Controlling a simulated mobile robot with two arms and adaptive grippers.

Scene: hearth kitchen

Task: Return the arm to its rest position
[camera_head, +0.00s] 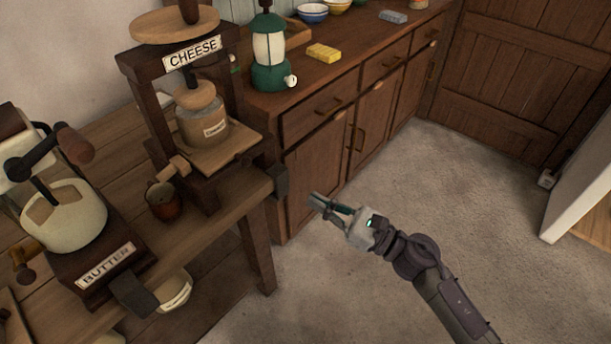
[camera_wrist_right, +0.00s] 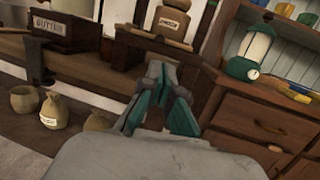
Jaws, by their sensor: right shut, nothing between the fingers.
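My right gripper (camera_head: 327,204) is held in the air over the floor, just right of the wooden workbench's corner and in front of the cabinet. It is shut and empty. In the right wrist view its green-edged fingers (camera_wrist_right: 161,95) point toward the bench and the cabinet, with nothing between them. My right arm comes in from the lower right of the head view. My left gripper does not show in either view.
The workbench (camera_head: 110,140) carries a cheese press (camera_head: 192,50) and a butter churn (camera_head: 65,220). A green lantern (camera_head: 269,50) and a yellow sponge (camera_head: 323,53) are on the cabinet counter. Sacks (camera_wrist_right: 53,112) stand low under the bench. The floor (camera_head: 430,190) on the right is clear.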

